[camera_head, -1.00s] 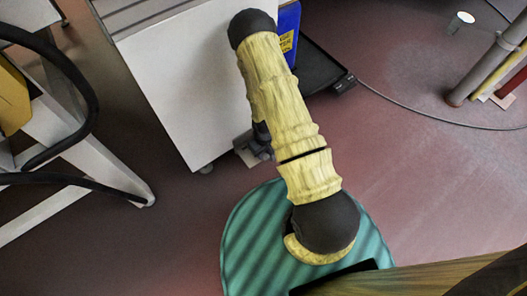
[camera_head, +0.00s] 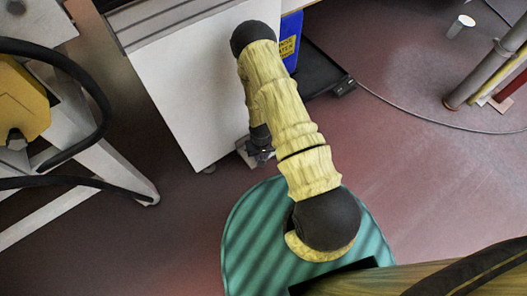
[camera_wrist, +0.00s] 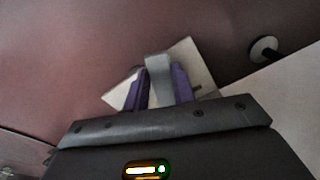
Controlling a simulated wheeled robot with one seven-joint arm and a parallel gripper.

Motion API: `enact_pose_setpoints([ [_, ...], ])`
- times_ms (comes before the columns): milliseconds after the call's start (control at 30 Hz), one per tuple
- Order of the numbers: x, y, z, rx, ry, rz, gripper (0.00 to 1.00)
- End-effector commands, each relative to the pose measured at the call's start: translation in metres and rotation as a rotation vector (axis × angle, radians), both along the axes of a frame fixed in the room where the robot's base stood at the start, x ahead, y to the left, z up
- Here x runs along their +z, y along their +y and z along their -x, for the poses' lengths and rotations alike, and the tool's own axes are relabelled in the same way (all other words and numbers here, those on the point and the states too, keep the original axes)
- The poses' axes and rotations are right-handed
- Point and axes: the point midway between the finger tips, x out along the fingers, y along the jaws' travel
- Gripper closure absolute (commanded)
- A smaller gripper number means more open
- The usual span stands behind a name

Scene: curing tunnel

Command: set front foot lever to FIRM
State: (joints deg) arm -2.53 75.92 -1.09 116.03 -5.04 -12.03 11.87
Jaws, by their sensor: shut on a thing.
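The front foot lever (camera_wrist: 158,66) shows in the wrist view as a grey metal tab between the two purple fingers of my gripper (camera_wrist: 159,84). The gripper is shut on it. A pale, tilted plate (camera_wrist: 200,66) lies behind the fingers, close to the floor. In the head view my gripper (camera_head: 260,152) is small and dark, low beside the bottom corner of a white cabinet (camera_head: 190,95). The lever is hidden there, and I cannot read any FIRM marking.
A round foot or caster (camera_wrist: 263,49) stands off to the right in the wrist view. In the head view, a blue container (camera_head: 291,40) and a black tray (camera_head: 318,75) sit beyond my arm. A white frame with black hoses (camera_head: 85,90) stands left.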

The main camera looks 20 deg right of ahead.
Motion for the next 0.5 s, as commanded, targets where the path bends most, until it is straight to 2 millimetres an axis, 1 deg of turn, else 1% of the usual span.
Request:
enact_pose_setpoints([
  [33,0.004,0.002,0.001,-0.046,0.003,0.0,0.97],
  [500,0.003,0.02,-0.007,-0.495,0.001,0.0,0.97],
])
